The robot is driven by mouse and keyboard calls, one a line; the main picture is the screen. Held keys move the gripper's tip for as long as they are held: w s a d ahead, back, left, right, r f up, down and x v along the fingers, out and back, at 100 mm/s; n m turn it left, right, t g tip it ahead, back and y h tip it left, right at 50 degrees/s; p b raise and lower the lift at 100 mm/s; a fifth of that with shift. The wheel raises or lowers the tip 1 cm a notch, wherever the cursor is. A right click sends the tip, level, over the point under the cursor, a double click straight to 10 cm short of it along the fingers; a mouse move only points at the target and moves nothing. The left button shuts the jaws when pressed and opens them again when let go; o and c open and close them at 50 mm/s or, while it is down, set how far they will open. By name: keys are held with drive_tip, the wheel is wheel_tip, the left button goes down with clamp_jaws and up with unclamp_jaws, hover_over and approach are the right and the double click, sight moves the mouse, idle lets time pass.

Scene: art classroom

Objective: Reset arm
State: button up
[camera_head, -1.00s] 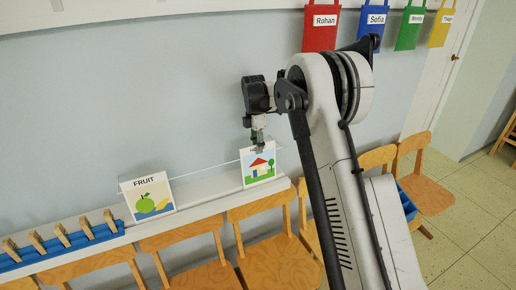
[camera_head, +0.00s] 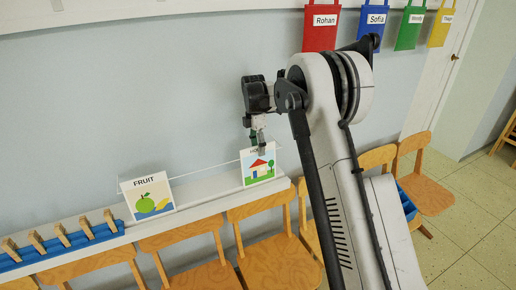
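My gripper (camera_head: 260,143) hangs at the end of my arm, at the top edge of the house card (camera_head: 258,169). It is small in the picture, and I cannot tell whether its fingers are apart or closed, or whether they touch the card. The house card stands upright by a thin line above the white ledge (camera_head: 203,209). A fruit card (camera_head: 148,197) stands to the left by the same line. My arm covers part of the wall and chairs on the right.
A blue rack (camera_head: 62,249) with several wooden clothespins lies on the ledge at the left. Several wooden chairs (camera_head: 269,262) stand in front of the ledge. Name-tagged bags, including a red one (camera_head: 321,30), hang at the upper right. The wall space left of my gripper is clear.

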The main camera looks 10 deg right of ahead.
drive_tip(key=shift+r, duration=0.1)
wheel_tip(320, 180, up, 7)
drive_tip(key=w+p, duration=0.1)
drive_tip(key=p, duration=0.1)
idle(1.4)
drive_tip(key=shift+a, duration=0.1)
drive_tip(key=shift+s+r+p, duration=0.25)
drive_tip(key=shift+s+r, duration=0.05)
drive_tip(key=shift+r, duration=0.3)
drive_tip(key=shift+s+r+p, duration=0.25)
drive_tip(key=shift+r, duration=0.3)
